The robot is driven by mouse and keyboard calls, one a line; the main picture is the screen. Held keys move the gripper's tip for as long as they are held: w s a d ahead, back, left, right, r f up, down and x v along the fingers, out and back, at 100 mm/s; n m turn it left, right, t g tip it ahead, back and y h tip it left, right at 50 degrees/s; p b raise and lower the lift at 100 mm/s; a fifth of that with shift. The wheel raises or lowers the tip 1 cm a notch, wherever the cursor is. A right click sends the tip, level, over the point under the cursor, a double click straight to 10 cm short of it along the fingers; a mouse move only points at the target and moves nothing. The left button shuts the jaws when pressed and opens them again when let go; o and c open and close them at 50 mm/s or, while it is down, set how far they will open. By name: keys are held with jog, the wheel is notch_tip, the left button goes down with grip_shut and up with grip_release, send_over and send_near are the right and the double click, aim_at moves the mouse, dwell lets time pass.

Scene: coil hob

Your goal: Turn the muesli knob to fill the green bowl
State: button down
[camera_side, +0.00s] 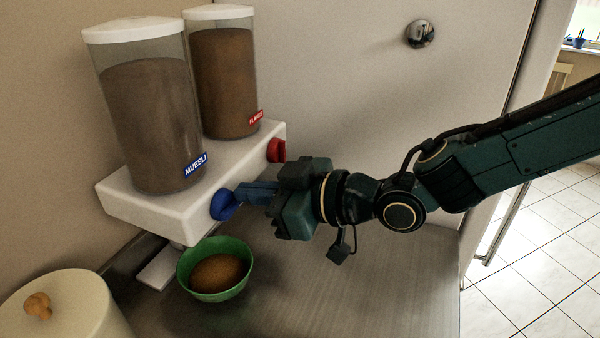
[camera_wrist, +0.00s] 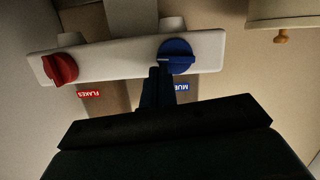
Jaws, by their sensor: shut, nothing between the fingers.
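The blue muesli knob (camera_side: 223,205) is on the front of the white dispenser base, below the container labelled MUESLI (camera_side: 150,125). It also shows in the wrist view (camera_wrist: 178,56). My gripper (camera_side: 240,194) is shut with nothing between its fingers. Its fingertips are at the knob's edge, and in the wrist view (camera_wrist: 160,72) they overlap its lower left side. I cannot tell whether they touch it. The green bowl (camera_side: 187,281) stands on the counter below the muesli knob, with a brown heap of muesli (camera_side: 217,272) in it.
A red knob (camera_side: 276,150) and a container labelled FLAKES (camera_side: 224,80) are beside the muesli side. A cream canister (camera_side: 75,310) with a wooden lid knob stands at the lower left. The grey counter (camera_side: 340,290) right of the bowl is clear.

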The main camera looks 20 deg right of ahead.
jog(key=shift+w+d, duration=0.1)
dwell(0.4)
jog(key=shift+w+d+r, duration=0.15)
jog(key=shift+r, duration=0.3)
jog(key=s+d+r, duration=0.4)
jog(key=s+d, duration=0.1)
jog(key=d, duration=0.3)
jog(key=shift+s+r, duration=0.25)
jog(key=shift+r, duration=0.15)
notch_tip(320, 180, up, 7)
jog(key=w+a+m+g+h, duration=0.1)
jog(key=a+m+g, duration=0.1)
jog(key=g, duration=0.5)
jog(key=shift+w+a+f+m+h, duration=0.2)
jog(key=shift+a+m+h, duration=0.15)
jog(key=shift+m, duration=0.15)
